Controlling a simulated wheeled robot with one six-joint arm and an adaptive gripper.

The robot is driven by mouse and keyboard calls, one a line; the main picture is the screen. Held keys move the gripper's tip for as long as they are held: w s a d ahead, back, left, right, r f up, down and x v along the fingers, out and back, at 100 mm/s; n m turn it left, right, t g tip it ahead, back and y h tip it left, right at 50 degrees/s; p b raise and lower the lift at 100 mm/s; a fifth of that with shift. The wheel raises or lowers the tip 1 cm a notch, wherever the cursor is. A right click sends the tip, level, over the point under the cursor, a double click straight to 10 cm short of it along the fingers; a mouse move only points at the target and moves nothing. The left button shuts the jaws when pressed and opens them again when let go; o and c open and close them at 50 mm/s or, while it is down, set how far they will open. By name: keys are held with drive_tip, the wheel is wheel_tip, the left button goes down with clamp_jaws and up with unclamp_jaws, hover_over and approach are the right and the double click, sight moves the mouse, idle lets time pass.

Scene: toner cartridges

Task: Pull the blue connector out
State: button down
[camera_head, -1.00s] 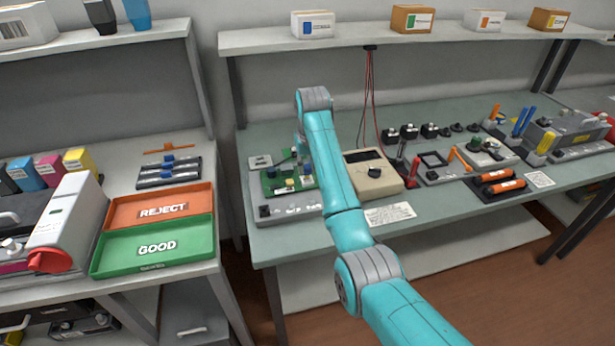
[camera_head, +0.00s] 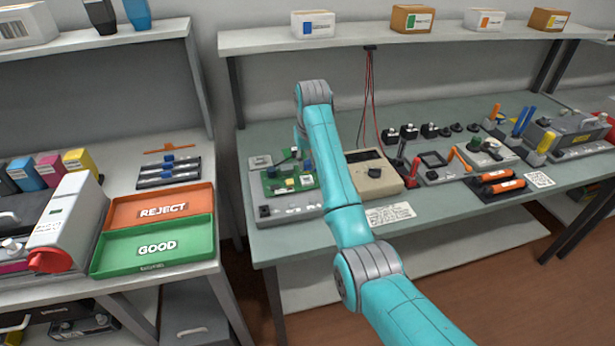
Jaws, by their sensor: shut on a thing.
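The blue connector (camera_head: 307,166) is a small blue piece over the right part of the green circuit board (camera_head: 281,184), close to my forearm. My gripper (camera_head: 304,157) points down over the board and is mostly hidden by my own wrist and forearm. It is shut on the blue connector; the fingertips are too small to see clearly. I cannot tell whether the connector still touches its socket. The board lies on a grey fixture (camera_head: 292,212) with several knobs along its front.
A beige meter box (camera_head: 376,182) stands right of my forearm. Black parts and orange-handled tools lie further right. A shelf (camera_head: 355,38) with boxes runs above the bench.

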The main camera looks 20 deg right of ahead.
drive_tip(key=shift+r, duration=0.55)
idle(0.4)
drive_tip(key=shift+r, duration=1.95)
